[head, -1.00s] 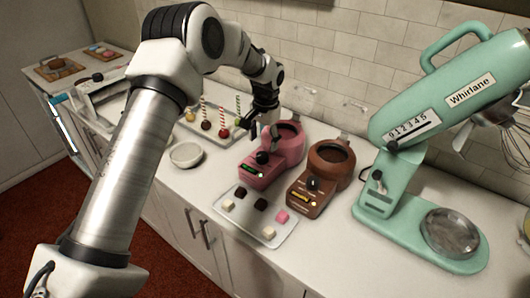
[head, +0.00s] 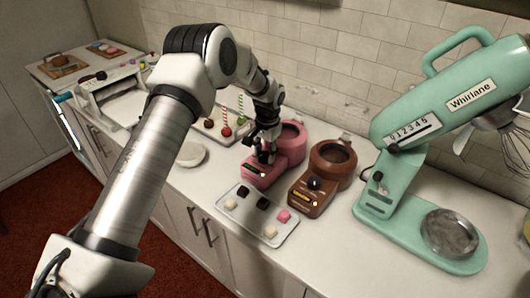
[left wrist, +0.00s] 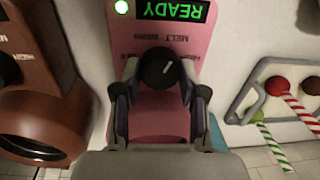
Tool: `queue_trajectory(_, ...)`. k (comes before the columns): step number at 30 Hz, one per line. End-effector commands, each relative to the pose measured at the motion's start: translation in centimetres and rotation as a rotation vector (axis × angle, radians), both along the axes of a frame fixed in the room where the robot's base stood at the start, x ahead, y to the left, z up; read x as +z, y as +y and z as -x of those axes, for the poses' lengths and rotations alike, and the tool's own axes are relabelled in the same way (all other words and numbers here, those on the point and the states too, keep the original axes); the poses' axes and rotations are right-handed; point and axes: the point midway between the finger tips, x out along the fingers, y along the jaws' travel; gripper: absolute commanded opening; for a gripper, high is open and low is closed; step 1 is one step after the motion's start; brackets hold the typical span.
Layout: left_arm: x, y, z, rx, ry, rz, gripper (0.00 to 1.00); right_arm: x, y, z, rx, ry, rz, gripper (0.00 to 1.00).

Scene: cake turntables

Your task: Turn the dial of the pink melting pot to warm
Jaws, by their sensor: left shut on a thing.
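The pink melting pot (head: 290,150) stands on the counter, with its control panel facing the front. My left gripper (head: 264,155) is over that panel and hides most of it in the head view. In the left wrist view the black dial (left wrist: 160,67) sits between the two fingers of my left gripper (left wrist: 160,88), which is shut on it. The dial's white mark points up and slightly right in that view. The green display (left wrist: 170,10) reads READY, upside down, with a lit lamp beside it. Small labels around the dial are partly blurred. My right gripper is not in view.
A brown melting pot (head: 325,170) stands close on the right. A tray of sweets (head: 257,215) lies in front, a white bowl (head: 192,154) to the left, and a tray with cake pops (head: 215,125) behind. A mint stand mixer (head: 420,150) is farther right.

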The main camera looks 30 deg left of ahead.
Motion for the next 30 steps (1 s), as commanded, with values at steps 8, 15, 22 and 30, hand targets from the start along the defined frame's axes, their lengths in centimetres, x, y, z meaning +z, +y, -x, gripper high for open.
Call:
queue_trajectory(8,-0.1,0.0,0.0,0.076,0.003,0.001,0.07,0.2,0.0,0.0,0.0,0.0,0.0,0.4)
queue_trajectory(15,-0.1,0.0,0.0,0.239,0.005,0.0,0.07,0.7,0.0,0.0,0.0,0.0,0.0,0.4)
queue_trajectory(22,-0.1,0.0,0.0,0.444,0.004,0.0,0.07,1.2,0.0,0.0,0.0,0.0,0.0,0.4)
queue_trajectory(30,-0.2,0.0,0.0,0.669,0.004,0.001,0.07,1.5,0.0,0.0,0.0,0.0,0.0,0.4)
